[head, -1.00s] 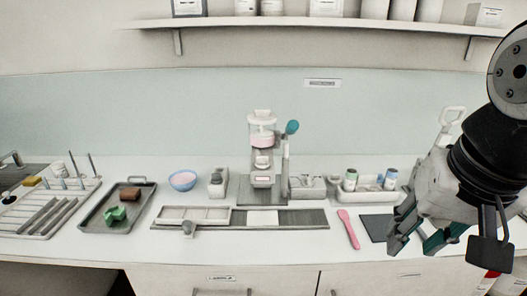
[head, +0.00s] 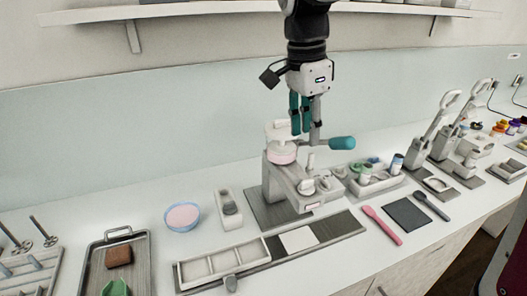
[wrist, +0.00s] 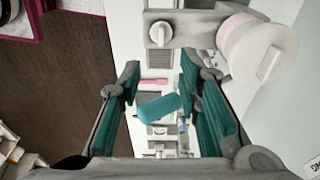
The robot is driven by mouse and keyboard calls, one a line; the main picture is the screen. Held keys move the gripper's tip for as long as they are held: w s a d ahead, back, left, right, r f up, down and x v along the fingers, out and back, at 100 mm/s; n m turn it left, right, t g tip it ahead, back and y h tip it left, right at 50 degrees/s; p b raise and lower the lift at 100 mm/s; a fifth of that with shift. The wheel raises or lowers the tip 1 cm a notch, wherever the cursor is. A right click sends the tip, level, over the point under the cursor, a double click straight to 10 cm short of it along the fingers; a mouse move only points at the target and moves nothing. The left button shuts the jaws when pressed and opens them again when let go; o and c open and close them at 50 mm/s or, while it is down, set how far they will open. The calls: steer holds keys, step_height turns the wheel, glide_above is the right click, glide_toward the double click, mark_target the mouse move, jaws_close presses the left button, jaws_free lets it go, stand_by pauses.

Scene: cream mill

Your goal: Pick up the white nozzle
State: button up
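The mill (head: 290,178) stands on the counter with a pink-filled jar (head: 282,155) and a teal-gripped lever (head: 342,143). A white knob-like piece (head: 306,187) sits low on the mill's front. A similar white round piece on grey shows in the wrist view (wrist: 160,33). I cannot tell for sure which white piece is the nozzle.
A divided tray (head: 222,262) lies in front of the mill, with a pink spatula (head: 382,225) and dark mat (head: 407,213) to the right. A bowl (head: 182,217) and metal tray (head: 117,265) are left. A bottle caddy (head: 376,182) stands close right of the mill.

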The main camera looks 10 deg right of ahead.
mark_target(307, 181)
steer(key=f, duration=0.4)
steer(key=d+f+p, duration=0.1)
steer(key=f, duration=0.8)
steer(key=shift+w+d+f+p, duration=0.25)
steer(key=shift+d+f+p, duration=0.05)
steer(key=shift+f+p, duration=0.05)
jaws_close()
